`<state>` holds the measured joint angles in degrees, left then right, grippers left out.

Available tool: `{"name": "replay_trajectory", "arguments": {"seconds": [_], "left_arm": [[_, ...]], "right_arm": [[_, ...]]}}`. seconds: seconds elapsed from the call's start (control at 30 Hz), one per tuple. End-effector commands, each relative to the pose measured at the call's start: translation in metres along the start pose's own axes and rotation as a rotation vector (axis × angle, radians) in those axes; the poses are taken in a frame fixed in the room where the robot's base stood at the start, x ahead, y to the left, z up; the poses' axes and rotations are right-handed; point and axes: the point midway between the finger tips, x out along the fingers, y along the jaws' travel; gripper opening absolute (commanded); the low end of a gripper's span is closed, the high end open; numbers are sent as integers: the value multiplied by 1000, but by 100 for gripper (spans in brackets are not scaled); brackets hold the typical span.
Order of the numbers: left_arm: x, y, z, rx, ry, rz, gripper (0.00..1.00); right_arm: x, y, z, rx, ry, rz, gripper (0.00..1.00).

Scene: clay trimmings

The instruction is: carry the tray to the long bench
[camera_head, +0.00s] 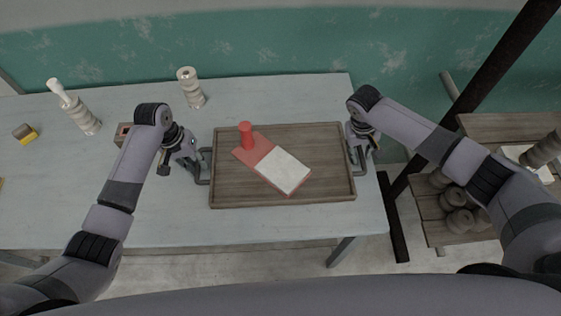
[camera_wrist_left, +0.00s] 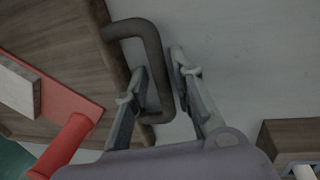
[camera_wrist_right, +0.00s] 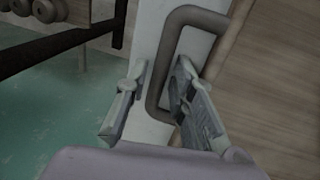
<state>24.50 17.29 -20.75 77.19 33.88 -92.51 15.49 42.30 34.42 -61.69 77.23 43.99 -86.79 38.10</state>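The wooden tray (camera_head: 230,188) lies flat on the pale blue-grey table (camera_head: 290,226), near its right end. On the tray is a red board (camera_head: 254,152) with a red post and a white slab (camera_head: 285,171). Dark loop handles stick out at the tray's left (camera_wrist_left: 153,55) and right (camera_wrist_right: 158,75) ends. My left gripper (camera_wrist_left: 158,68) is open, with one finger on each side of the left handle's bar. My right gripper (camera_wrist_right: 160,66) is open, with its fingers on either side of the right handle's bar. I cannot tell which surface is the long bench.
Two pale turned posts (camera_head: 190,90) (camera_head: 80,112), a small wooden box (camera_head: 124,132) and a yellow-grey block (camera_head: 25,132) stand on the table left of the tray. At right are a dark upright (camera_head: 500,70) and a wooden rack (camera_head: 430,207) with round pieces. A green wall is behind.

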Motion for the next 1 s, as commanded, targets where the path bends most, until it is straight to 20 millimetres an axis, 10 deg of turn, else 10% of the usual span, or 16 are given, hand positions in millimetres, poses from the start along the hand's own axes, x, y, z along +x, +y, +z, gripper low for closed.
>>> {"name": "replay_trajectory", "arguments": {"seconds": [0.37, 1.0], "left_arm": [[0, 0, 0, 0, 0, 0, 0], [-1, 0, 0, 0, 1, 0, 0]], "right_arm": [[0, 0, 0, 0, 0, 0, 0], [-1, 0, 0, 0, 1, -1, 0]]}}
